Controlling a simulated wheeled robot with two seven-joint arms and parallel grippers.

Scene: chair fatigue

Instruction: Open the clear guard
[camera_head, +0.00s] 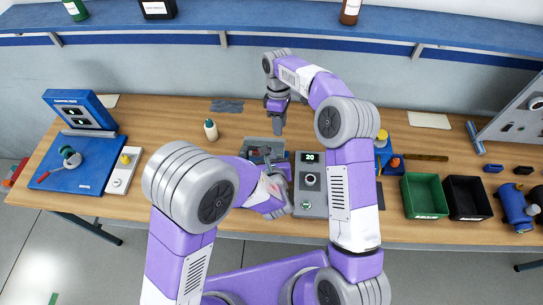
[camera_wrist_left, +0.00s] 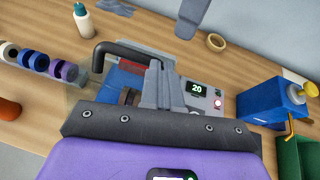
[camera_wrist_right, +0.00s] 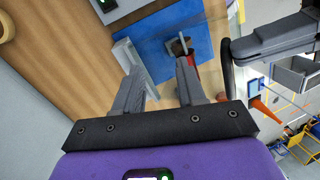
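The test machine has a grey control panel (camera_head: 310,182) reading 20 and an open-looking bay (camera_head: 262,146) to its left. The clear guard is hard to make out; I cannot tell its angle. A black bent handle (camera_wrist_left: 122,48) stands over the bay and also shows in the right wrist view (camera_wrist_right: 228,72). My left gripper (camera_wrist_left: 162,72) appears closed around the handle's end; in the head view its fingers are partly hidden by my arm. My right gripper (camera_head: 276,125) points down behind the bay; in the right wrist view its fingers (camera_wrist_right: 160,78) are apart and empty.
A white bottle (camera_head: 211,130) stands left of the bay. A blue board (camera_head: 80,172) lies at the left. Green (camera_head: 424,196) and black (camera_head: 467,198) bins, with a blue fixture (camera_head: 388,160) beside them, stand at the right. A blue shelf (camera_head: 270,18) runs along the back.

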